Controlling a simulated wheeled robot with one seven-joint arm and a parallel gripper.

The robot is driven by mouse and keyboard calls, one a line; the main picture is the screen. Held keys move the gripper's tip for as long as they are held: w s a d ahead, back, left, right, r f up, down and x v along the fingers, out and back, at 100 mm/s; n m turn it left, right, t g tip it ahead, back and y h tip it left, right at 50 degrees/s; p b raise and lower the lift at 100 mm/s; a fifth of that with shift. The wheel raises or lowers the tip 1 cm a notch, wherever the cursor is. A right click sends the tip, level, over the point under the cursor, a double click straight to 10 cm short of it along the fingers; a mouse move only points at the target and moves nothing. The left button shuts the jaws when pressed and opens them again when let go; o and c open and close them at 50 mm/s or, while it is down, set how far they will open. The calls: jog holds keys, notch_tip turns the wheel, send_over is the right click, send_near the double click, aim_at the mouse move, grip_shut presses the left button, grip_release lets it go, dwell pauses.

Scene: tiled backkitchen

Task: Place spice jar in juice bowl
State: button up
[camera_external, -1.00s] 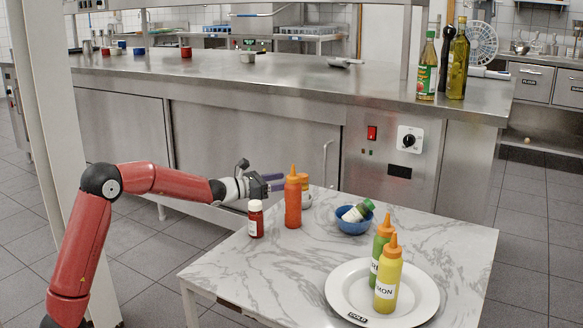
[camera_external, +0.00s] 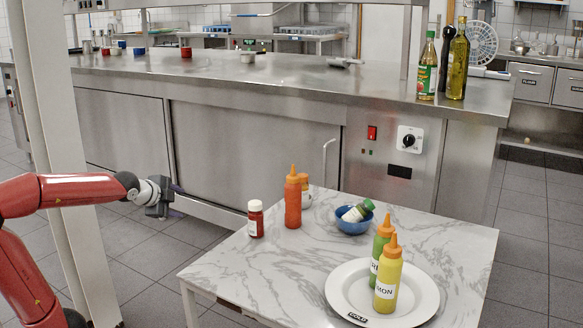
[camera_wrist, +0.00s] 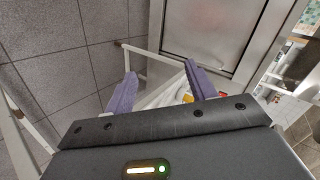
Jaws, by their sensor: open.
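A small jar with a green lid (camera_external: 362,209) and pale body lies tilted inside a blue bowl (camera_external: 353,227) on the marble-topped table; I take these as the spice jar and juice bowl. A red jar with a white cap (camera_external: 256,219) stands upright on the table's left side. My gripper (camera_external: 177,200) is to the left of the table, clear of the jars and the bowl. In the wrist view, its two purple fingers (camera_wrist: 160,80) are spread apart with nothing held between them. The bowl and jars cannot be made out clearly there.
Green (camera_external: 381,246) and yellow (camera_external: 388,280) bottles stand at a white plate (camera_external: 422,299). The table's front left is clear. A steel counter (camera_external: 250,130) stands behind.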

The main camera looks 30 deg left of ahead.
jog(key=s+f+n+g, duration=0.2)
jog(key=s+f+n, duration=0.2)
jog(key=s+n, duration=0.3)
jog(key=s+f+n+g, duration=0.3)
jog(key=s+n, duration=0.4)
jog(key=s, duration=0.6)
jog(key=shift+s+a+f+h, duration=0.2)
jog(key=shift+f+h, duration=0.1)
jog(key=shift+f, duration=0.5)
notch_tip(320, 180, up, 9)
jog(key=p, duration=0.9)
